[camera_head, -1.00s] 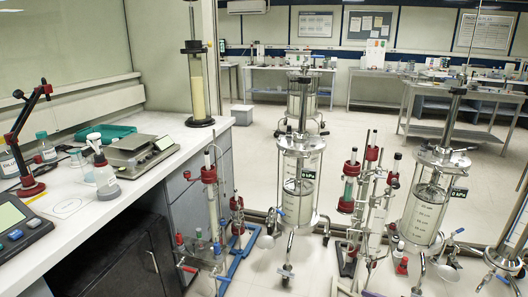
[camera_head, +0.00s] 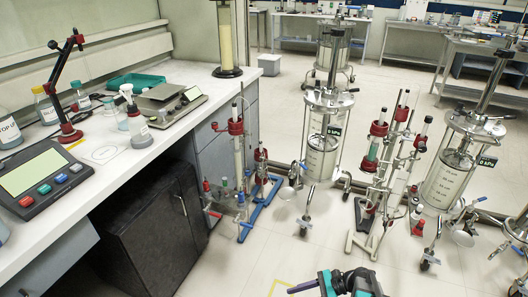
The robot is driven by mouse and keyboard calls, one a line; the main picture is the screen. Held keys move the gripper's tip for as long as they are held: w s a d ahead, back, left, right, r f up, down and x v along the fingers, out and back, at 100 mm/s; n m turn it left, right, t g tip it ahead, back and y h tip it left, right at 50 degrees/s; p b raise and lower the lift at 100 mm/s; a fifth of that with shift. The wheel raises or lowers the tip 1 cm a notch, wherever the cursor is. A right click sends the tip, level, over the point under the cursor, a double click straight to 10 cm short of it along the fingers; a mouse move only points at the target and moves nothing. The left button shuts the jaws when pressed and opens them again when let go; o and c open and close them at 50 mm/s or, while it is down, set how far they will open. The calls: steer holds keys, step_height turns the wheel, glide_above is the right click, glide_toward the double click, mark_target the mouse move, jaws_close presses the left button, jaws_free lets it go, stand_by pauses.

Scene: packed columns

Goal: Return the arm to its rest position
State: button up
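A black and teal part of my arm (camera_head: 350,283) shows at the bottom edge of the head view, right of the middle. A thin purple bar (camera_head: 303,286) sticks out to its left. I cannot tell whether this bar is a finger of my gripper or something else. No pair of fingertips can be made out, and the rest of the arm is cut off by the frame's lower edge. The arm part appears over the floor, in front of the glass columns, with bare floor showing between.
A white bench (camera_head: 120,165) on the left holds a meter (camera_head: 48,178), a spray bottle (camera_head: 138,128), a scale (camera_head: 172,103) and a teal tray (camera_head: 136,82). A glass column (camera_head: 322,148), a red-clamped stand (camera_head: 377,165) and another column (camera_head: 450,170) stand close together.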

steer(key=s+a+f+n+g+h+p, duration=0.1)
steer(key=s+a+f+n+g+h, duration=0.15)
steer(key=s, duration=0.25)
steer(key=s+a+f+n+g+h, duration=0.1)
steer(key=s+f+n+h, duration=0.1)
steer(key=s+n, duration=0.3)
steer(key=s+a+f+n+g+h+p, duration=0.1)
steer(key=s+f+n+g+h, duration=0.1)
steer(key=s, duration=0.4)
steer(key=s+d+f+n+h, duration=0.2)
steer(key=d+n+h, duration=0.4)
steer(key=d+n, duration=0.3)
steer(key=shift+s+d+f+n+t, duration=0.35)
steer(key=shift+s+d, duration=0.05)
steer(key=shift+s, duration=0.1)
